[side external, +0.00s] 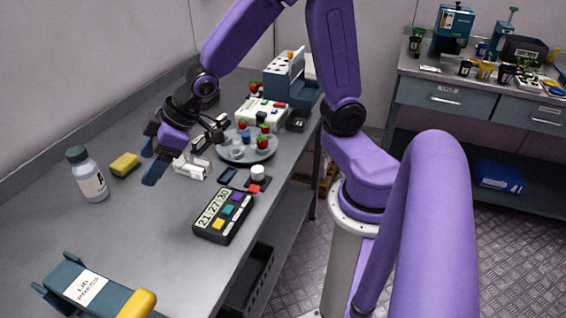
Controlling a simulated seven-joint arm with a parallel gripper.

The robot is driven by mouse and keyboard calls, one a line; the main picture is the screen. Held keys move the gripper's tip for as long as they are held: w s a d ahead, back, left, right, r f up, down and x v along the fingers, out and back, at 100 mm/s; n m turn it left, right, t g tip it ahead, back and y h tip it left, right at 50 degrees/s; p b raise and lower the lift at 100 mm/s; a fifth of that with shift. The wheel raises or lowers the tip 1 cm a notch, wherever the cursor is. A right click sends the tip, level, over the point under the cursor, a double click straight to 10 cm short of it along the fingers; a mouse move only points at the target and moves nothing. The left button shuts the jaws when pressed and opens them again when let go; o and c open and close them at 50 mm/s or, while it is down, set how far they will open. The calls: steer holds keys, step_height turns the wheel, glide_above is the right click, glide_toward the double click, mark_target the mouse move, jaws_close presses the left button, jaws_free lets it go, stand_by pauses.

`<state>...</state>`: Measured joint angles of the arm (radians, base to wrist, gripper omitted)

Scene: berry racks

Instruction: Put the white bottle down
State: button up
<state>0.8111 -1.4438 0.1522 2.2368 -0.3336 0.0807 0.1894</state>
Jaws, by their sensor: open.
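The white bottle (91,180) with a dark grey cap and a printed label stands upright on the grey workbench (150,222), near its left back side. My gripper (152,168) is above the bench to the right of the bottle, apart from it. Its dark blue fingers point down and to the left. It is open, and I see nothing held between the fingers.
A yellow sponge (125,164) lies between the bottle and my gripper. A black timer (223,216) is at the front edge. A grey plate (248,152) with berries and small cups is farther back. A blue-grey labelled device (92,290) is at the near end. Bench around the bottle's front is clear.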

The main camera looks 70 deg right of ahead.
steer(key=s+d+n+g+h, duration=0.2)
steer(key=s+d+g, duration=0.1)
steer(key=s, duration=0.9)
steer(key=s+d+n+g+h, duration=0.1)
steer(key=s+d, duration=0.4)
steer(key=s, duration=0.8)
steer(key=shift+s+n+g+h, duration=0.15)
steer(key=shift+n+g+h, duration=0.3)
steer(key=shift+g, duration=0.65)
